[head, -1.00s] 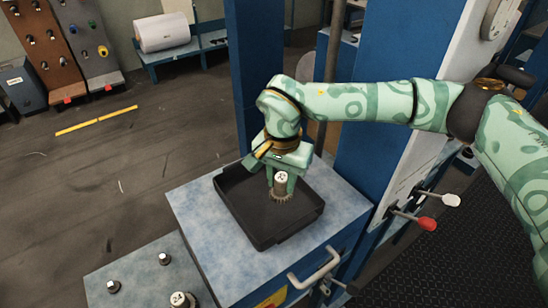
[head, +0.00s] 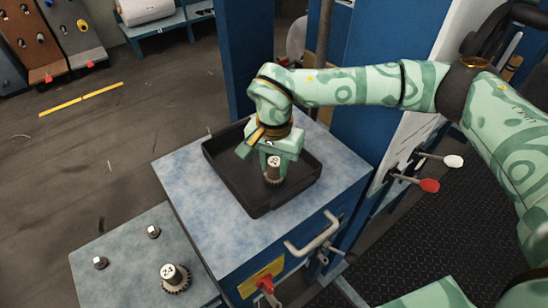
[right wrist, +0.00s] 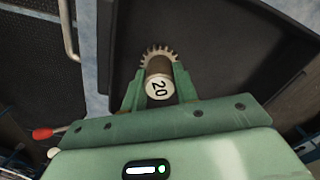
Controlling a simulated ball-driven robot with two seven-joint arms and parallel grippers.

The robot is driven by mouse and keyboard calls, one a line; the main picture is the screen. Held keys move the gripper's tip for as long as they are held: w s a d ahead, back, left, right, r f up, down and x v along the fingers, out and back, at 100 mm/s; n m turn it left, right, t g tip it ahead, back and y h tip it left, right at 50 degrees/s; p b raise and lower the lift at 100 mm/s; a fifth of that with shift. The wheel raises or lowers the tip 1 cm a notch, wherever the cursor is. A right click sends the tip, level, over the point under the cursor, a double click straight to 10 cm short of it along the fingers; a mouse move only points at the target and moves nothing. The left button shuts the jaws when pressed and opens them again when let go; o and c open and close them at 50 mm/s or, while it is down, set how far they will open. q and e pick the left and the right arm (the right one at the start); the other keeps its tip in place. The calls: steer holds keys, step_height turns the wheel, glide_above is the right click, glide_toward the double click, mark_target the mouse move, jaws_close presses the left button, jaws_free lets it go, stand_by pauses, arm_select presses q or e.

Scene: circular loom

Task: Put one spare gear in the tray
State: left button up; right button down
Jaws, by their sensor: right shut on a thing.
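The spare gear (head: 273,172) is a dark toothed wheel with a brown hub and a white numbered cap. My right gripper (head: 272,165) is shut on its hub, inside the outline of the black tray (head: 222,172). The right wrist view shows the gear's teeth (right wrist: 158,52) and its cap marked 20 between the fingers (right wrist: 154,90), with the tray floor (right wrist: 225,55) behind. The gear looks upright and low in the tray. I cannot tell whether it touches the floor. A second gear (head: 175,277) stands on the lower bench at the left. My left gripper is not in view.
The tray sits on a blue cabinet (head: 190,180) with a grey handle (head: 313,235). Two short metal pegs (head: 153,232) stand on the lower bench (head: 125,265). A blue column (head: 245,55) rises behind the tray. Red and white levers (head: 428,185) stick out at the right.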

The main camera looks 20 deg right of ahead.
mark_target(274, 161)
steer(key=shift+f, duration=0.35)
stand_by(0.3)
steer(key=c, duration=1)
jaws_free()
steer(key=shift+r, duration=0.1)
step_height(274, 161, up, 16)
steer(key=shift+r+p, duration=0.1)
steer(key=shift+p, duration=0.35)
